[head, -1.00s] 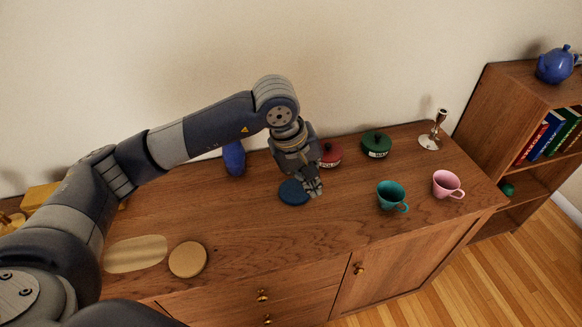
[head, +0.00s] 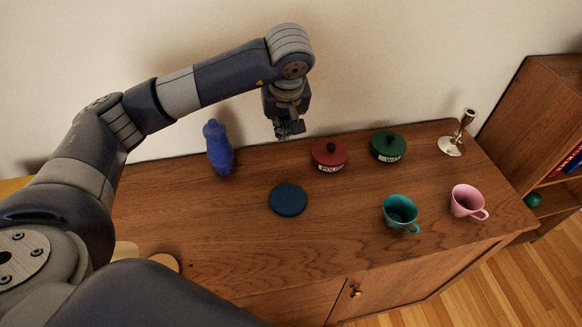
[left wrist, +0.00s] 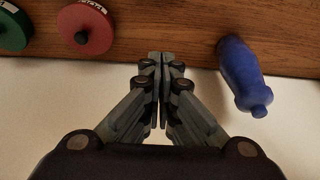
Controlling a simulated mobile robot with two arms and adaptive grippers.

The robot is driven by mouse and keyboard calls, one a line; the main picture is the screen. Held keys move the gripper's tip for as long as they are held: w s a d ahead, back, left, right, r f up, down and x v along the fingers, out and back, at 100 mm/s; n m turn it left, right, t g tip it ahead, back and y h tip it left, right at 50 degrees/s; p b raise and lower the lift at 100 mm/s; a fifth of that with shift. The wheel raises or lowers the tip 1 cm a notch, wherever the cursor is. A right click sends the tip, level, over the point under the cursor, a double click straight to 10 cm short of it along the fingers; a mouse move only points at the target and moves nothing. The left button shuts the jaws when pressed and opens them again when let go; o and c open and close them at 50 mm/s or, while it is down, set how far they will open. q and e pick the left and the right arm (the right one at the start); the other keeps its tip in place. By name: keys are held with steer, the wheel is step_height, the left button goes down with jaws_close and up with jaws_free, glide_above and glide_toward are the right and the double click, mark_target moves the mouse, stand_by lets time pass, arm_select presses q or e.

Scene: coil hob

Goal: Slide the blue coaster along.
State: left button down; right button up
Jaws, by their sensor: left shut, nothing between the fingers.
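The blue coaster (head: 288,199) is a flat dark blue disc. It lies on the bare wooden top of the sideboard in the head view, in front of my left gripper. My left gripper (head: 290,134) points down near the wall, behind the coaster and apart from it. In the left wrist view its fingers (left wrist: 160,58) are closed together with nothing between them. The coaster does not show in the left wrist view. My right gripper does not show in either view.
A blue bottle (head: 218,150) stands left of my gripper. A red lidded pot (head: 329,157) and a green one (head: 388,147) stand to its right. A teal cup (head: 400,212), pink cup (head: 467,202) and candlestick (head: 456,138) are farther right. The wood around the coaster is clear.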

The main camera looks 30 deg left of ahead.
mark_target(288, 200)
arm_select(q)
steer(key=b+x, duration=0.1)
steer(key=x, duration=0.4)
steer(key=b+x, duration=0.1)
steer(key=x, duration=0.4)
steer(key=s+d+b+x, duration=0.1)
steer(key=x, duration=0.4)
steer(key=shift+f, duration=0.65)
steer(key=s+d, duration=0.1)
steer(key=s+d+p, duration=0.1)
steer(key=shift+s+d+r, duration=0.15)
steer(key=shift+s+r, duration=0.1)
steer(key=shift+s, duration=0.1)
steer(key=shift+s+d, duration=0.15)
steer(key=shift+s, duration=0.1)
steer(key=shift+f, duration=0.1)
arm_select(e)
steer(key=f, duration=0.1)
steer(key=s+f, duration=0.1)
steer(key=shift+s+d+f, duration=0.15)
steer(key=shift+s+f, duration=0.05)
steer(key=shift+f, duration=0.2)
